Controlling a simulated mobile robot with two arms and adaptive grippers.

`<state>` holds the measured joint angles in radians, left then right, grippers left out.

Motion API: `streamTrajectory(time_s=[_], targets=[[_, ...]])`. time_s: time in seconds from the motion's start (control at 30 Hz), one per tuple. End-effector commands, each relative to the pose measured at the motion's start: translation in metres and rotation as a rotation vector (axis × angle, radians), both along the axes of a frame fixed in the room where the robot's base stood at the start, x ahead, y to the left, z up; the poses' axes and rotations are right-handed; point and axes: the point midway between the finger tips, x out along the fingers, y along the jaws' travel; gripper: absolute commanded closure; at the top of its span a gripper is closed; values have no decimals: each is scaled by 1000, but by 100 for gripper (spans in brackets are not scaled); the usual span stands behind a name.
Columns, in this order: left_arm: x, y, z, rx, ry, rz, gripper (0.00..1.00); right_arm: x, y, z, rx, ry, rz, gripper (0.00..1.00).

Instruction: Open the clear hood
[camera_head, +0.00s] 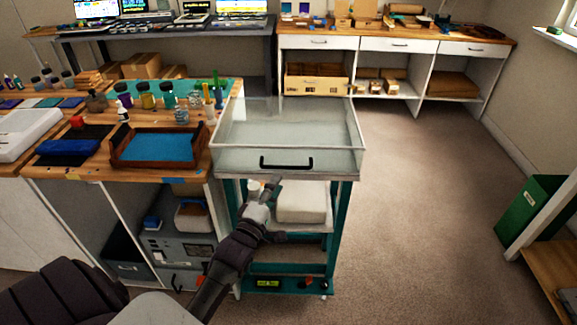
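The clear hood (338,133) is a see-through box lying level on top of a teal-framed cart (346,215). It looks closed. A black bar handle (287,166) is on its front face. My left gripper (273,183) reaches up from the bottom of the picture. Its tips show just below the left part of the handle, and I see no clear contact with it. The fingers are small and dark, so I cannot tell whether they are open or shut. My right gripper is not in view.
Left of the cart is a wooden workbench with a tray with a blue sheet (160,147) and several bottles (167,95). A white block (301,203) sits on the cart's shelf below the hood. The floor (430,200) to the right is clear up to a green bin (528,211).

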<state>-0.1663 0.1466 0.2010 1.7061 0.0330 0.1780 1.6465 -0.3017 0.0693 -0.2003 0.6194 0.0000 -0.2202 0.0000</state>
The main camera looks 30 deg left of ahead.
Motion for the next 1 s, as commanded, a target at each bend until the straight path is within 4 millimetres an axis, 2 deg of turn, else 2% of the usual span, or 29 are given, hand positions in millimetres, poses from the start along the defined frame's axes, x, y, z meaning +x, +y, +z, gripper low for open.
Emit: streamTrajectory(time_s=[0.1, 0.33, 0.5, 0.77, 0.8, 0.87, 1.0], targets=[[26, 4, 6, 2, -2, 0, 63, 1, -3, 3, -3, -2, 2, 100], [61, 9, 11, 1, 1, 0, 63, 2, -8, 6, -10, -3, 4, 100], [71, 11, 12, 3, 2, 1, 63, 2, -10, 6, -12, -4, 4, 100], [72, 11, 12, 2, 2, 0, 63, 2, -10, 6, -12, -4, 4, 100], [72, 11, 12, 2, 2, 0, 64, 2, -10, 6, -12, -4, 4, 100], [72, 11, 12, 2, 2, 0, 74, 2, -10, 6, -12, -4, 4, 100], [72, 11, 12, 2, 2, 0, 98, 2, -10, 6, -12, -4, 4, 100]])
